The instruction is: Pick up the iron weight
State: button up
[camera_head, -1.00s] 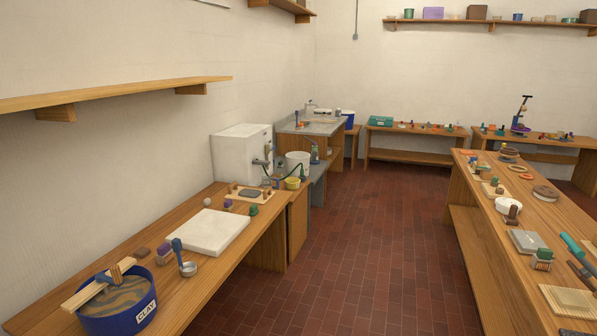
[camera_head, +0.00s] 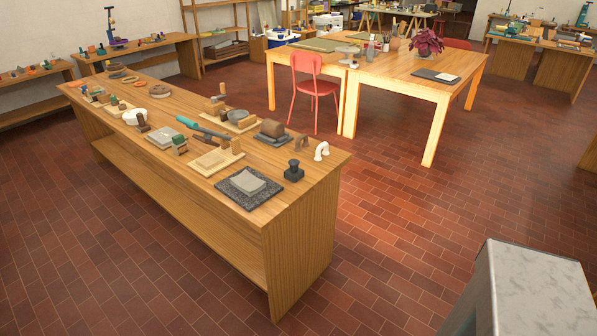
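A small dark, near-black weight with a knob on top (camera_head: 293,171) looks like the iron weight. It stands upright near the front right end of the long wooden bench (camera_head: 318,172), to the right of a dark speckled slab. Nothing covers it in this view. My gripper is not in view.
Close to the weight are a white curved handle-like piece (camera_head: 321,151), a brown block on a dark board (camera_head: 272,131) and a speckled slab with a grey sheet (camera_head: 248,187). A grey-topped block (camera_head: 530,285) fills the bottom right. Tiled floor right of the bench is clear.

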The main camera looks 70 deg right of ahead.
aim_at(294, 174)
jog(key=u, duration=0.75)
jog(key=k, duration=0.15)
jog(key=z, duration=2.95)
jog(key=k, duration=0.95)
jog(key=u, duration=0.2)
jog(key=i, duration=0.7)
jog(key=z, duration=0.05)
